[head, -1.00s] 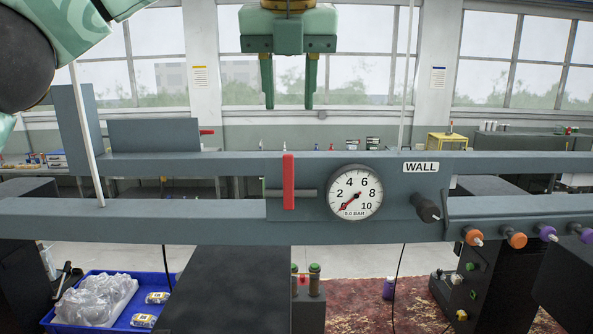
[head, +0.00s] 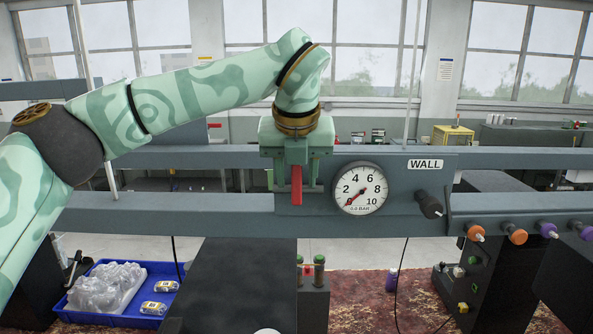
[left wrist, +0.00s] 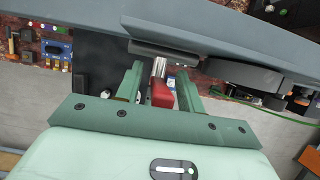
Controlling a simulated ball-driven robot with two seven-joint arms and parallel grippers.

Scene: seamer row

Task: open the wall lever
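The red wall lever (head: 296,188) stands upright on the grey wall panel, left of the gauge. Its lower end shows, and its upper part is hidden by my left gripper (head: 296,178). That gripper points down with one finger on each side of the lever. In the left wrist view the red lever (left wrist: 161,92) sits between the two green fingers of the left gripper (left wrist: 160,72), with gaps on both sides, so the gripper is open. The pressure gauge (head: 360,188) has its needle near 0. The WALL label (head: 425,164) is above right. My right gripper is not in view.
A dark knob (head: 430,205) sticks out right of the gauge. Orange and purple fittings (head: 516,234) line the lower rail further right. Grey rails (head: 180,212) run across the view. A blue tray (head: 117,318) with clear bags and small packs is below left.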

